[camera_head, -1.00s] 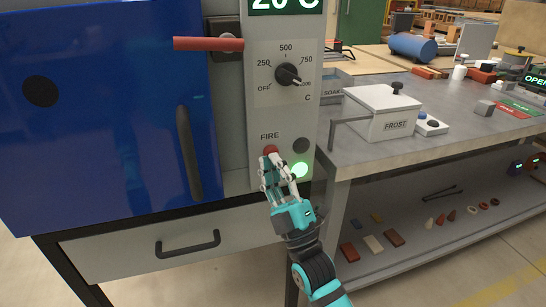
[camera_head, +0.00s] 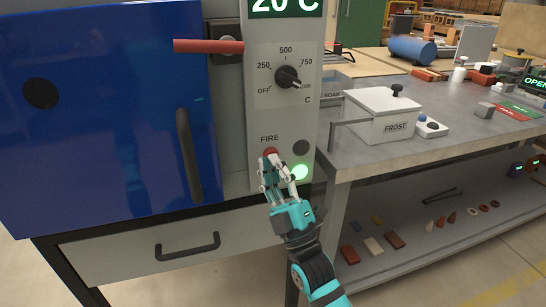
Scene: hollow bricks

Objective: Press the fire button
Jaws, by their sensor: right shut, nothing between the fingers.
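The red fire button (camera_head: 270,152) is on the grey control panel (camera_head: 318,120), just under the word FIRE. My right gripper (camera_head: 269,160) is shut and empty, with its fingertips at the lower edge of the button. I cannot tell whether they touch it. A green lamp (camera_head: 299,171) glows to the right of the fingers, partly beside them. A dark round button (camera_head: 301,147) sits above the lamp. The dial (camera_head: 288,77) points to the right, and the display (camera_head: 286,6) reads 20 C. My left gripper is not in view.
The blue kiln door (camera_head: 100,110), with its dark handle (camera_head: 188,155), fills the left. A red lever (camera_head: 208,45) sticks out above. A drawer (camera_head: 170,245) is below. The grey bench (camera_head: 450,130) at right carries a white FROST box (camera_head: 382,115).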

